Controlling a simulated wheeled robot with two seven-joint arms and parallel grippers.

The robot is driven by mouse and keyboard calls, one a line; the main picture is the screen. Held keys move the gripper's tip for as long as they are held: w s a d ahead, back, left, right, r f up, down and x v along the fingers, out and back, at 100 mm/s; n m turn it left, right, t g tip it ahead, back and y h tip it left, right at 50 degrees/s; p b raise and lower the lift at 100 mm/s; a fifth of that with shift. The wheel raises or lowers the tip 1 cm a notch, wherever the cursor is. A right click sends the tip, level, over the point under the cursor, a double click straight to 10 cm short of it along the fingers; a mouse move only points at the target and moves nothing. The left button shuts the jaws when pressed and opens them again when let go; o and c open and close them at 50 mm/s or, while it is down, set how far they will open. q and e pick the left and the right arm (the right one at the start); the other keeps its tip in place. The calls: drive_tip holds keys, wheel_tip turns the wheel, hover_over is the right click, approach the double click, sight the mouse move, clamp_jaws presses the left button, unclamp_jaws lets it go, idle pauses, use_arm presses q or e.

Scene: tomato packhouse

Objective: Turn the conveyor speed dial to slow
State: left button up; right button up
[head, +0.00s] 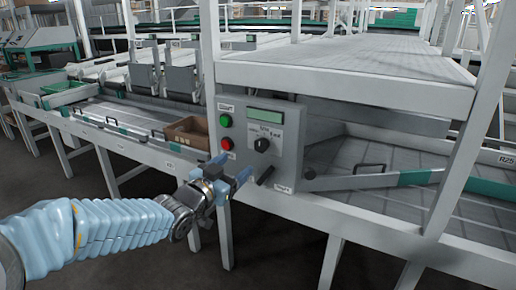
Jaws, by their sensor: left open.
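The speed dial (262,145) is a dark knob on the grey control box (290,150). Small lettering surrounds it, too blurred to read fully, so I cannot tell its exact setting. My left gripper (231,172) is open and empty, with blue fingers, just below and left of the dial and apart from it. It is in front of the lower left part of the box. My right gripper does not show.
A green button (226,121) and a red button (227,143) sit left of the dial, close above my gripper. A small display (265,116) is above the dial. A dark lever (265,175) sticks out below. A brown box (187,131) stands on the left conveyor.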

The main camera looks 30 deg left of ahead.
sight(259, 147)
use_arm(q)
drive_tip(key=w+p, duration=0.1)
drive_tip(key=w, duration=1.1)
drive_tip(key=shift+w+f+p, duration=0.1)
drive_tip(key=shift+w+p, duration=0.25)
drive_tip(key=shift+w, duration=0.05)
drive_tip(key=c, duration=1.1)
drive_tip(key=shift+o, duration=0.2)
drive_tip(key=shift+f+n+b, duration=0.15)
drive_tip(key=shift+n+b, duration=0.55)
drive_tip(key=shift+b, duration=0.1)
drive_tip(key=shift+n+b, duration=0.9)
drive_tip(key=shift+n, duration=0.3)
drive_tip(key=n+b, duration=0.1)
drive_tip(key=n, duration=0.1)
drive_tip(key=shift+n, duration=0.3)
drive_tip(key=shift+n+b, duration=0.4)
drive_tip(key=shift+n, duration=1.4)
